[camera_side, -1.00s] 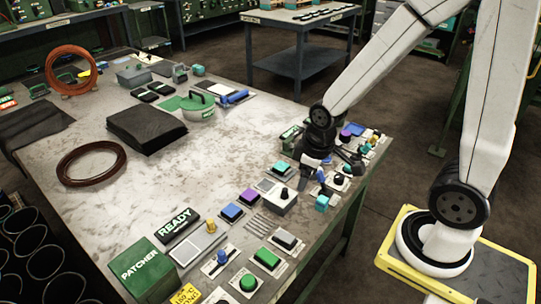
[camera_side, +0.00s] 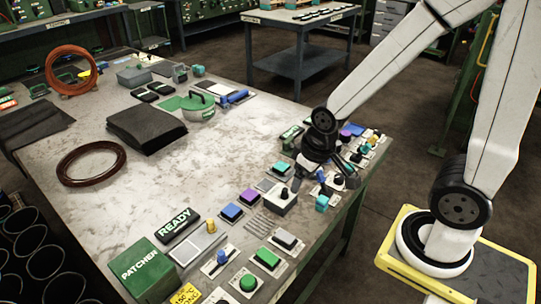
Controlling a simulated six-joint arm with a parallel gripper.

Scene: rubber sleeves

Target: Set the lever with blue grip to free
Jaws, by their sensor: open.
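A small upright blue grip (camera_side: 321,176) stands among the controls at the table's right edge, right at my gripper (camera_side: 317,169). It looks like a lever handle, but its base and its setting are too small and partly covered to read. Another blue knob (camera_side: 222,257) stands on a light plate near the front edge, far from my gripper. My gripper is open and low over the right-hand controls, its fingers close to the nearer blue grip. I cannot tell whether they touch it.
Several buttons and switches line the table edge. A black folded cloth (camera_side: 147,127) and a brown ring (camera_side: 91,163) lie left; the table's middle is clear.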

